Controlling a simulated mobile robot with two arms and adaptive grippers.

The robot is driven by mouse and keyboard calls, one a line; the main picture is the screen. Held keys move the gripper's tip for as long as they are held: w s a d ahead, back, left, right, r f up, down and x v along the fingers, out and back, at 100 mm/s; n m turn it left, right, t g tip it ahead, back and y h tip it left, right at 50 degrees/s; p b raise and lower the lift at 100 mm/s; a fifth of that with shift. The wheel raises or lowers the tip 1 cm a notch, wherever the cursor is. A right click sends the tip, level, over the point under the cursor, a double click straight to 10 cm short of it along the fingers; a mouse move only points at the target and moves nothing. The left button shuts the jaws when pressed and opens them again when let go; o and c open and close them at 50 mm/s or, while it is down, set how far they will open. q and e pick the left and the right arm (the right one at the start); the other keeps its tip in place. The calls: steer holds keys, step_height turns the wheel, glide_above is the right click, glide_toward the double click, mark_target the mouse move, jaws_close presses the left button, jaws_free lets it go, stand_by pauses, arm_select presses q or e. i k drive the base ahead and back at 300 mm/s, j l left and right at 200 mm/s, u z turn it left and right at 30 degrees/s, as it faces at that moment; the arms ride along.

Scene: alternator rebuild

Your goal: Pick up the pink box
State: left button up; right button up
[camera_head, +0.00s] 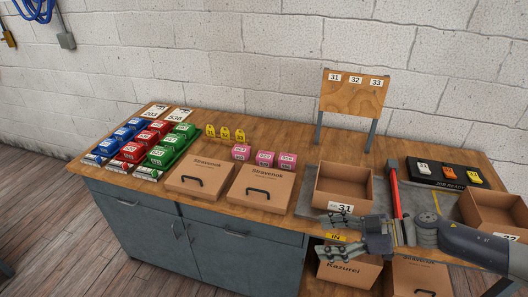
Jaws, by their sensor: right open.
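Three small pink boxes with white labels stand in a row on the wooden bench top: a left one (241,152), a middle one (265,158) and a right one (287,161). They are behind the lidded cardboard boxes. My right gripper (322,236) is open and empty at the front of the bench, its fingers pointing left. It is to the right and in front of the pink boxes, well apart from them. My left gripper is out of view.
Two closed cardboard boxes (201,175) (262,187) with black handles lie in front of the pink boxes. An open carton (342,185) marked 31 stands behind my right gripper. Yellow tags (225,133), a numbered wooden board (352,95) and red, green and blue packs (165,153) also stand here.

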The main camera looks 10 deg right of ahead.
mark_target(266, 160)
steer(key=i, duration=1.65)
